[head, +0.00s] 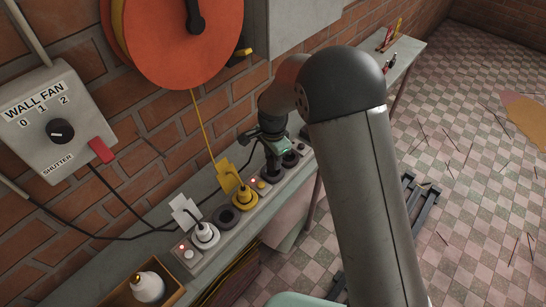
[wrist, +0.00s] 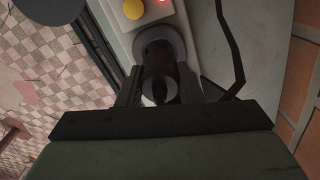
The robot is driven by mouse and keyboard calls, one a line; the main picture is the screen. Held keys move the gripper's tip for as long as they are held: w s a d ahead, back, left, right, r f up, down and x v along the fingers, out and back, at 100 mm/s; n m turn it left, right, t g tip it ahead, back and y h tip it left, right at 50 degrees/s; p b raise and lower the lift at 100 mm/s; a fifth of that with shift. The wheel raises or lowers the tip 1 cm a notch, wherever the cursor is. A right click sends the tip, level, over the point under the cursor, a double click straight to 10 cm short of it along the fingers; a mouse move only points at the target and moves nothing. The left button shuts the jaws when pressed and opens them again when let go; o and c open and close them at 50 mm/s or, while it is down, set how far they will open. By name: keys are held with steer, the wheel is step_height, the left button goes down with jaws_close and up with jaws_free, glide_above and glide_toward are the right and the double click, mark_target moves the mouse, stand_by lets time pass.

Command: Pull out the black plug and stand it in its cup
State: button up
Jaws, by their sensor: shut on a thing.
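The black plug (wrist: 158,62) is between my gripper's fingers in the wrist view, over a round grey socket ring (wrist: 160,36). In the head view the plug (head: 273,166) is mostly hidden by my gripper (head: 272,150), which points down at the far part of the power strip (head: 215,247). My gripper (wrist: 160,92) is shut on the plug. I cannot tell whether the plug is fully seated or slightly lifted. A dark cable (wrist: 232,45) runs beside the strip in the wrist view. I cannot make out a cup for the plug.
A white plug (head: 205,234) and a yellow plug (head: 243,197) with tags stand in the strip, with a dark round socket (head: 228,217) between them. A wooden box (head: 122,297) holds a white object. The brick wall and orange reel (head: 180,35) are close behind; floor lies right.

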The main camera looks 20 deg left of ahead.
steer(key=shift+f+b, duration=1.2)
steer(key=shift+f, duration=0.3)
stand_by(0.4)
steer(key=o, duration=1.1)
steer(key=shift+c, duration=0.2)
steer(key=shift+r, duration=0.1)
step_height(320, 180, up, 17)
steer(key=b, duration=0.2)
steer(key=s+d+r+n, duration=0.1)
steer(key=s+d+n, duration=0.15)
steer(key=d, duration=0.65)
steer(key=s+d+r+n, duration=0.15)
steer(key=s+d, duration=0.25)
steer(key=d, duration=0.4)
steer(key=s+d+f+n, duration=0.2)
steer(key=s+d, duration=0.4)
steer(key=s, duration=0.2)
steer(key=s+d+f+n, duration=0.2)
steer(key=s+d, duration=0.4)
steer(key=s, duration=0.2)
steer(key=shift+s+d+f+t, duration=0.3)
steer(key=shift+s, duration=0.05)
